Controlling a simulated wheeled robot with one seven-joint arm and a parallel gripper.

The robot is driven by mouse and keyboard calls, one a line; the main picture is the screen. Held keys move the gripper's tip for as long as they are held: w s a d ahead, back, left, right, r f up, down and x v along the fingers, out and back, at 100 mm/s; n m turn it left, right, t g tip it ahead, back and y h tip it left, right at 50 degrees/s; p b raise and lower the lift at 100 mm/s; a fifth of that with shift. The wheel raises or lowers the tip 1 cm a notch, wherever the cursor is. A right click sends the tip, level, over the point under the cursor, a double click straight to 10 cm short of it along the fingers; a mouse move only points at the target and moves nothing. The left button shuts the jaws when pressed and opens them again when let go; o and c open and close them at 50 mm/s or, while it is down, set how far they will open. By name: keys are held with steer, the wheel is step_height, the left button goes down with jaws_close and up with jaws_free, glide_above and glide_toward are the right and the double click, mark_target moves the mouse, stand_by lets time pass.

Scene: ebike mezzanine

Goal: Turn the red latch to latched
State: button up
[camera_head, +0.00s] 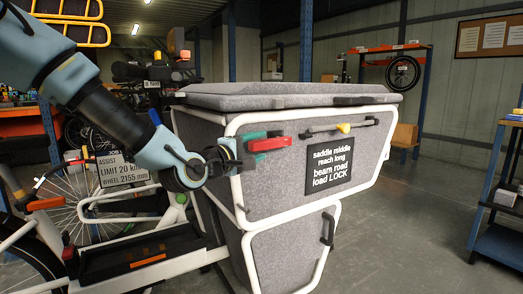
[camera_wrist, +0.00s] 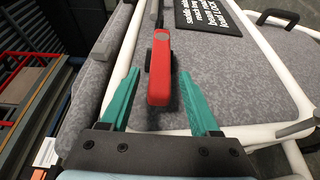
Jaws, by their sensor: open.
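The red latch (camera_head: 270,144) is a bar on the upper front of the grey cargo box (camera_head: 240,183), lying roughly level in the head view. In the wrist view the red latch (camera_wrist: 159,80) points toward my gripper, its far end by a dark mount. My gripper (camera_wrist: 159,92) is open, with one teal finger on each side of the latch. Small gaps show between the fingers and the latch, so they seem apart. In the head view my gripper (camera_head: 248,139) is at the latch's left end, its fingers partly hidden behind it.
A dark rod with a yellow piece (camera_head: 344,128) is to the right of the latch, above a black text sign (camera_head: 329,165). A white frame (camera_head: 238,205) edges the box. A bicycle with a sign (camera_head: 118,172) stands left. Open floor (camera_head: 400,240) lies right.

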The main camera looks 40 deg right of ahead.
steer(key=shift+x, duration=1)
jaws_close()
steer(key=shift+f, duration=0.1)
stand_by(0.7)
